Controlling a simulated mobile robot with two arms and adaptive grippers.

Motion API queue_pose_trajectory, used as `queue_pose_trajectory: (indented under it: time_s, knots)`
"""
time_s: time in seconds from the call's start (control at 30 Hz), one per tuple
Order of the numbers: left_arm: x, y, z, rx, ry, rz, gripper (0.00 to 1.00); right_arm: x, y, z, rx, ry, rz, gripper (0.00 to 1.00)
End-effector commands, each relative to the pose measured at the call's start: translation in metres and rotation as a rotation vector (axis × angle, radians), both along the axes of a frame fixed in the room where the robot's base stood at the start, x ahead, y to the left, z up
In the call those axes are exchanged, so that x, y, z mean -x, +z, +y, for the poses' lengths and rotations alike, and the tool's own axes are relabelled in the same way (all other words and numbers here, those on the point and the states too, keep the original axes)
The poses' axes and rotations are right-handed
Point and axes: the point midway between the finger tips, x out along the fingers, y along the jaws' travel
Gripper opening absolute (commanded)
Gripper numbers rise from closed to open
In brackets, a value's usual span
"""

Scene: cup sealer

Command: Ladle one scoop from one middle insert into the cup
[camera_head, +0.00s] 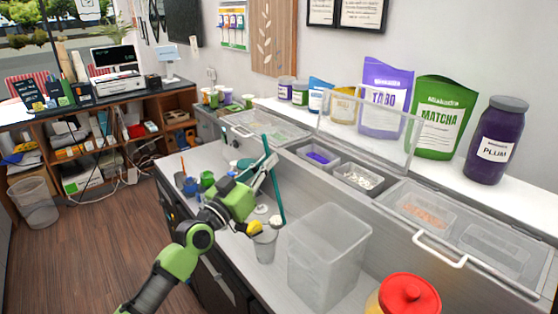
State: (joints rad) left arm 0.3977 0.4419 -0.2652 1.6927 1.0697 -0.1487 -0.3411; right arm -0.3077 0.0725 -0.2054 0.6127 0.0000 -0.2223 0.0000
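My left gripper (268,162) is over the counter and appears shut on a long teal handle (276,190), which looks like the ladle's and stands close to upright. The ladle's bowl is not clear. A clear cup (265,246) stands on the counter below the gripper, near the handle's lower end and apart from it. Two middle inserts sit in the cold counter under a raised clear lid (372,122): one with purple contents (318,158), one with whitish contents (358,177). Both are right of the gripper. My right gripper is not in view.
A large clear bin (328,258) stands right of the cup. A red-lidded jar (406,297) is in front. Small cups (207,179) stand left of the gripper. A closed clear lid with a handle (440,250) covers the right inserts. Pouches and jars (440,115) line the back shelf.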

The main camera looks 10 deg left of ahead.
Motion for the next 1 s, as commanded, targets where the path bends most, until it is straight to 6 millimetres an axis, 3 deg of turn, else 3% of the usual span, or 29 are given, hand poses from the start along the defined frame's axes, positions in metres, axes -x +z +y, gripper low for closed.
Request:
queue_pose_trajectory:
  time_s: [0.1,0.2,0.6,1.0]
  knots:
    - [0.003,-0.007,0.015,0.065,0.004,-0.013,0.00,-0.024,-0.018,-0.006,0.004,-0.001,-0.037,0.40]
    - [0.005,-0.007,0.027,0.119,0.002,-0.023,0.00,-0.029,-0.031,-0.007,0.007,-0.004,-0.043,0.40]
    - [0.011,-0.020,0.063,0.294,0.002,-0.053,0.00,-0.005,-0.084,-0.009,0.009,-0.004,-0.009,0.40]
    - [0.018,-0.038,0.099,0.477,0.003,-0.088,0.00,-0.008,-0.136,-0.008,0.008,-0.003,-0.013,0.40]
